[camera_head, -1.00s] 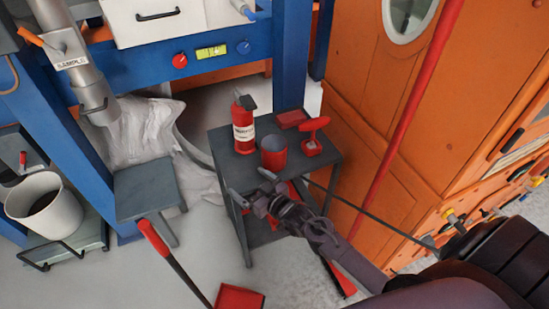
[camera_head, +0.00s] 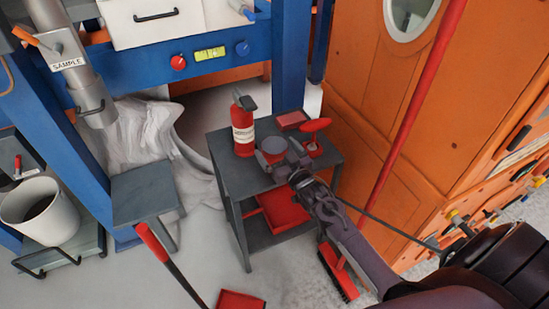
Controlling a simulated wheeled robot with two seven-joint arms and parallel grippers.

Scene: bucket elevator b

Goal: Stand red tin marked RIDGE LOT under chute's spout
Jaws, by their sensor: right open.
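A red, round, open-topped tin (camera_head: 273,145) stands on the small grey side table (camera_head: 228,172); I see no lettering on it. My right gripper (camera_head: 276,159) is open, low at the tin's near side, and hides much of its lower body. I cannot tell whether the fingers touch it. The grey chute pipe labelled SAMPLE (camera_head: 72,62) slopes down at the upper left. Its spout (camera_head: 98,114) ends above and left of a small grey stand (camera_head: 146,190). My left gripper is not in view.
A red bottle with a white label (camera_head: 243,128) stands just left of the tin. A white bucket (camera_head: 45,215) is at far left. The small stand's top is bare.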

